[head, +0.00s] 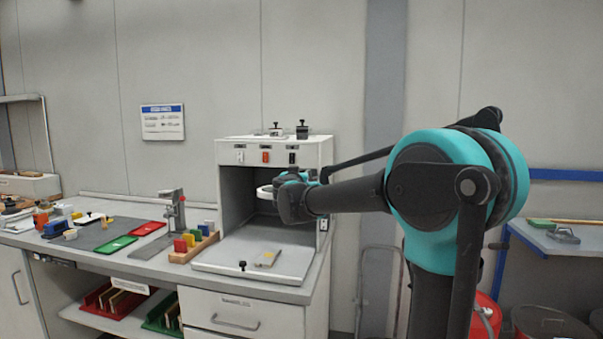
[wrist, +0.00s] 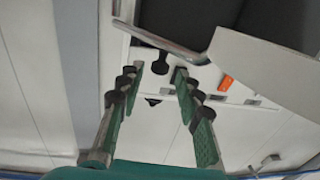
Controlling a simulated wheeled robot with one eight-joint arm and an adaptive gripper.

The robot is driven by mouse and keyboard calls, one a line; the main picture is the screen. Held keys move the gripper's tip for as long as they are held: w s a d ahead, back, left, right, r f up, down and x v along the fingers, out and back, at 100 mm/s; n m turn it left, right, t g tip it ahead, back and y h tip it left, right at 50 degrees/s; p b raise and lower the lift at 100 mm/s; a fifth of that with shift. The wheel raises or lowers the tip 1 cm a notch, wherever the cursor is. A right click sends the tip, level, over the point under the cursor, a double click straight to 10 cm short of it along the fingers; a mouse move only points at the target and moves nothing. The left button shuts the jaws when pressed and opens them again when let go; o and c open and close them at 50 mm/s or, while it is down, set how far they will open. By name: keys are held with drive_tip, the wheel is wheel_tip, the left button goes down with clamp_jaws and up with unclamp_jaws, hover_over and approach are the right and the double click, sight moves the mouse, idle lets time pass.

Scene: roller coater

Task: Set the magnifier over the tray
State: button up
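A white ring (head: 265,191), which looks like the magnifier, is in front of the open bay of a cabinet, just left of my gripper (head: 290,195). In the wrist view a grey curved rim (wrist: 165,38) and a black knob (wrist: 150,62) show beyond and between the fingertips. My gripper also shows there (wrist: 157,74); its two fingers stand apart with nothing clearly held. My wrist hides part of the bay.
The cabinet (head: 228,150) has an orange switch (head: 266,157) and black knobs on top. Left of it are a rack of coloured blocks (head: 187,254), a grey stand (head: 176,215), and green (head: 115,245) and red (head: 148,228) trays. A side bench (head: 560,240) is at right.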

drive_tip(key=shift+v, duration=2.1)
drive_tip(key=shift+c, duration=0.5)
drive_tip(key=shift+w+d+r, duration=0.1)
drive_tip(key=shift+d, duration=0.05)
drive_tip(key=shift+c, duration=1.3)
drive_tip(key=shift+w+d+r+y, duration=0.1)
drive_tip(key=shift+d+r+y, duration=0.1)
drive_tip(key=shift+d+y, duration=0.1)
drive_tip(key=shift+c, duration=1.1)
drive_tip(key=d+n+y, duration=0.1)
drive_tip(key=y, duration=0.1)
drive_tip(key=d+r+n+y, duration=0.1)
drive_tip(key=n+y, duration=0.1)
drive_tip(key=d+n+y, duration=0.1)
drive_tip(key=d+y, duration=0.1)
drive_tip(key=shift+s+r+n, duration=0.35)
drive_tip(key=shift+r+n, duration=0.05)
clamp_jaws()
drive_tip(key=s+d+f+n+g+y, duration=0.2)
drive_tip(key=s+d+n+g+y, duration=0.15)
drive_tip(key=s+y, duration=0.35)
drive_tip(key=w+a+f+h, duration=0.1)
drive_tip(key=w+a+f, duration=0.2)
drive_tip(key=w+a, duration=0.5)
drive_tip(key=shift+w+a+n+g, duration=0.15)
drive_tip(key=shift+w+n+g, duration=0.25)
drive_tip(key=shift+w, duration=0.5)
